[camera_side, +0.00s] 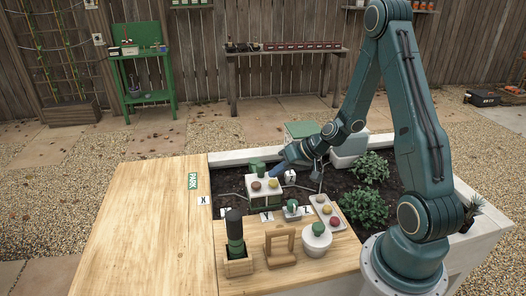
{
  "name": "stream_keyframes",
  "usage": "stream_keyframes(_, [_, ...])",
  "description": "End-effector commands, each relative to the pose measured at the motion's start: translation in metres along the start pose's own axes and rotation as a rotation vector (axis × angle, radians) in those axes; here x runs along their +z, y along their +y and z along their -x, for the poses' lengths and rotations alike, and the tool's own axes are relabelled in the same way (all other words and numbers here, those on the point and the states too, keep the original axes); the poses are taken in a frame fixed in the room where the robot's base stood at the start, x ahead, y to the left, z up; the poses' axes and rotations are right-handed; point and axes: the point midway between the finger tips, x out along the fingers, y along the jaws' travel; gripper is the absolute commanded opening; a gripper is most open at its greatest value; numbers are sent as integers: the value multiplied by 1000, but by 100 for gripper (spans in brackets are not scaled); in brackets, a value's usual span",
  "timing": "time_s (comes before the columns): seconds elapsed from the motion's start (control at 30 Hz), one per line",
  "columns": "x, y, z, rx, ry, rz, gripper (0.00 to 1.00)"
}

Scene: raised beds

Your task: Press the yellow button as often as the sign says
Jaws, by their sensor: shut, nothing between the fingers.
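A yellow button (327,210) sits in the middle of a small grey panel (318,203) on the wooden board, with a red button (335,221) nearer the front and another button behind it. My gripper (276,173) is shut and empty, up and to the left of that panel. It is beside a white box (263,196) that carries a brown and a reddish round button, and it is apart from the yellow button. Several small white cards with dark marks stand around, one of them (291,177) right of the gripper; their marks are too small to read surely.
A green-topped jar (317,238), a wooden frame (280,246) and a dark green tool in a wooden block (238,263) stand at the front. Leafy plants (364,206) grow on the right.

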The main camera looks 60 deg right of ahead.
Motion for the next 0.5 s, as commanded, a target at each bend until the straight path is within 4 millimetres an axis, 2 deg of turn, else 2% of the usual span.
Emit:
stream_keyframes(0.27, [-2,-1,2,0,1,1,0])
stream_keyframes(0.5, [-10,-9,12,0,2,3,0])
